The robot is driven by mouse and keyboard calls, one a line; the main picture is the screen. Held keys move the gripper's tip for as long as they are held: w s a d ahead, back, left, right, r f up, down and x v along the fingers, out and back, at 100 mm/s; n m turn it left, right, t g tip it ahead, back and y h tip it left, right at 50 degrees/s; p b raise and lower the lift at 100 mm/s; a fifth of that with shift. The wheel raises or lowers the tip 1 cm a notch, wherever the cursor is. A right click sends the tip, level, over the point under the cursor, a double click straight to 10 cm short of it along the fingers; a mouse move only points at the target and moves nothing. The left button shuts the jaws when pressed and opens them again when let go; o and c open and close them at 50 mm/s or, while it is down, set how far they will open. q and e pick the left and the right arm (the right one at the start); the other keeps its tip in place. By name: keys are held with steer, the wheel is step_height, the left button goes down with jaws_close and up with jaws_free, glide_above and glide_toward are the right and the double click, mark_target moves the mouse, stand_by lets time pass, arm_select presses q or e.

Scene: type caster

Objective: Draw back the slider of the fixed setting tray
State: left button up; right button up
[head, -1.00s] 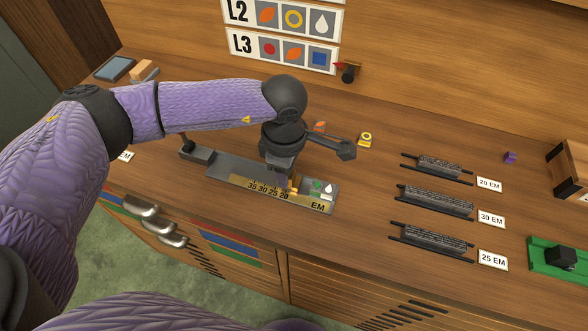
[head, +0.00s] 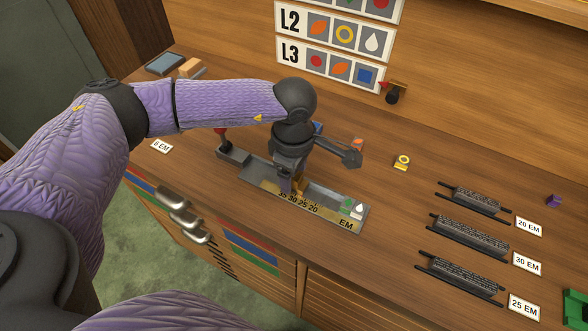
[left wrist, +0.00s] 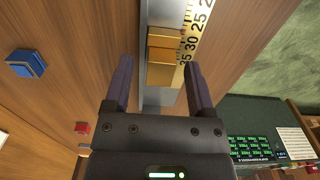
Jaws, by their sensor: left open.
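The grey setting tray (head: 252,174) lies along the front of the bench, with a brass scale strip marked 35 to 20 and EM (head: 346,225). Its brass slider (head: 299,187) sits in the channel, partly hidden by my left gripper (head: 287,184). In the left wrist view the slider (left wrist: 163,46) shows just past the fingertips, beside the 30 and 35 marks. My left gripper (left wrist: 160,75) is open, its fingers apart over the tray. Whether they touch the slider cannot be told. A green tile (head: 347,204) and a white drop tile (head: 358,208) stand at the tray's right end.
Black racks (head: 468,237) with labels 20, 30 and 25 EM lie to the right. A yellow ring tile (head: 402,162) and an orange tile (head: 357,144) lie behind the tray. A blue block (left wrist: 25,63) shows in the left wrist view. The bench between tray and racks is clear.

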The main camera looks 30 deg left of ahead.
arm_select(q)
step_height(320, 180, up, 10)
steer(key=p, duration=0.1)
steer(key=shift+p, duration=0.4)
steer(key=shift+f, duration=0.1)
